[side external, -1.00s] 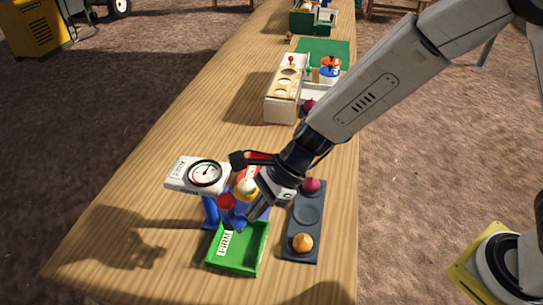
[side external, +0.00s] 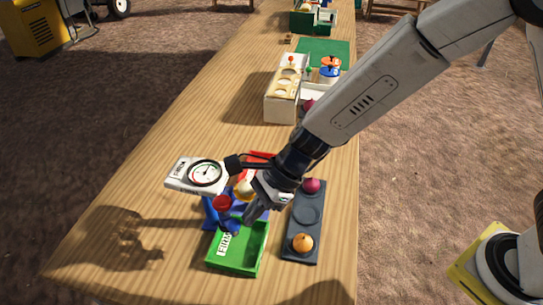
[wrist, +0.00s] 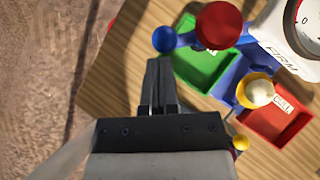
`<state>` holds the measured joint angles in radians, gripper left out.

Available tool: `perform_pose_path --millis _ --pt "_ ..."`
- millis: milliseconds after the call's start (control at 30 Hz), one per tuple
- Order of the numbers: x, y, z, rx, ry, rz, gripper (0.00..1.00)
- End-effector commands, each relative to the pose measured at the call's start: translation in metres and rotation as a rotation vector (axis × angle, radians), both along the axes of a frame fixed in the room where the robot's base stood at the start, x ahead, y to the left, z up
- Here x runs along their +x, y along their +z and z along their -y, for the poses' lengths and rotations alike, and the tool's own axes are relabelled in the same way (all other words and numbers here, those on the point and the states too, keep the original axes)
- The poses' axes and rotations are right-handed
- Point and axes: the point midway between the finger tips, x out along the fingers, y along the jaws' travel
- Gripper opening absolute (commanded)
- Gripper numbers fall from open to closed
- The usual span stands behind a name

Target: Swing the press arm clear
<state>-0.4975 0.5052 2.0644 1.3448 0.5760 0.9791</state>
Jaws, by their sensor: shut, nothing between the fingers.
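The press arm is blue, with a red round head (side external: 221,203) and a blue ball (side external: 232,225) at its end. In the wrist view the red head (wrist: 219,25) and the blue ball (wrist: 165,39) sit beyond my fingers. A pale onion (side external: 244,190) stands on the blue stand; it also shows in the wrist view (wrist: 256,92), and the red head is to one side of it. My gripper (side external: 248,214) is shut and empty, its fingertips (wrist: 159,64) close to the blue ball. I cannot tell if they touch it.
A dial gauge (side external: 197,175) marked FIRM stands behind the press. A green tray (side external: 238,266) lies in front and a red tray (wrist: 281,118) beside the stand. A dark rack (side external: 290,254) holds a purple and an orange onion at right. The table's left side is clear.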

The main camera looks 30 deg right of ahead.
Motion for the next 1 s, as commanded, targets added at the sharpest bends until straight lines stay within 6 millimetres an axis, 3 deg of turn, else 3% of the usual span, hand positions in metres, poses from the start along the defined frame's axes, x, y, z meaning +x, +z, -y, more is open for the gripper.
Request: perform_pose_path --millis 300,1000 --pt "-0.006 0.008 0.037 -0.001 -0.006 0.003 0.0" --pt "-0.016 0.074 0.089 0.0 -0.005 0.004 0.0"
